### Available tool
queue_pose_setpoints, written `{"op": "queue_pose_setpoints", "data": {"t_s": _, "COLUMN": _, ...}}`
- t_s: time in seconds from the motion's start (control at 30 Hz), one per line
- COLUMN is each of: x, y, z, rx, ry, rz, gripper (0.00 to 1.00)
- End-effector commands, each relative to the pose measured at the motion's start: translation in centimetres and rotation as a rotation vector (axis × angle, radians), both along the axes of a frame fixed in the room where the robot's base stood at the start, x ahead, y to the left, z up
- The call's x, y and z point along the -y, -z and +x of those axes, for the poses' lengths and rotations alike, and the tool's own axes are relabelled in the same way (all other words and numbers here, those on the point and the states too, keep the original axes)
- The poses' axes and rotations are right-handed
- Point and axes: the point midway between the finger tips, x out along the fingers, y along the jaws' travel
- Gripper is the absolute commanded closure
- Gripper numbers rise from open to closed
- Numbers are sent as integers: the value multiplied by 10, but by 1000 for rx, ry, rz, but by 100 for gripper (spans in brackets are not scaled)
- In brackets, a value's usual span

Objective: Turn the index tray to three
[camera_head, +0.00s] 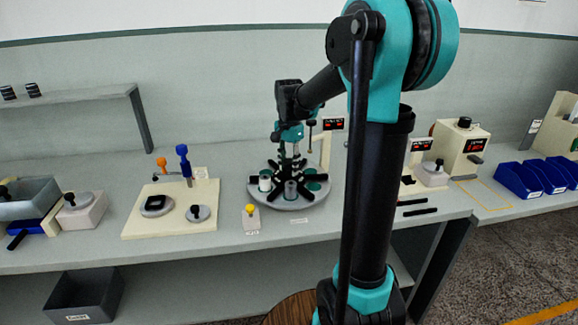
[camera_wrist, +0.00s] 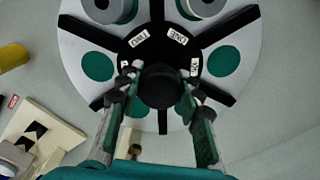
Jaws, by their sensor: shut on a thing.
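The index tray (camera_head: 262,197) is a round pale disc on the bench with black spokes and green round spots. My gripper (camera_head: 290,160) stands over the tray's middle, pointing down. In the wrist view my gripper (camera_wrist: 160,88) has its fingers on both sides of the black central knob (camera_wrist: 160,78) and is shut on it. Grey-and-white cylinders (camera_wrist: 201,6) stand on the tray at the top of that view.
A small block with a yellow knob (camera_head: 249,211) stands just in front of the tray. A cream board (camera_head: 140,222) with blue and orange handles lies left. A cream device (camera_head: 460,143) and blue bins (camera_head: 520,180) are right. A thin post with a display (camera_head: 333,124) stands behind the tray.

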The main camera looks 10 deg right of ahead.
Motion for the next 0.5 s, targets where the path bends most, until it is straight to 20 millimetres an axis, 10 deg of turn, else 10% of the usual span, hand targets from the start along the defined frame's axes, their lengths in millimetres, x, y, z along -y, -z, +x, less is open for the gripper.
{"op": "queue_pose_setpoints", "data": {"t_s": 0.5, "x": 0, "y": 0, "z": 0, "rx": 0, "ry": 256, "rz": 0, "gripper": 100}}
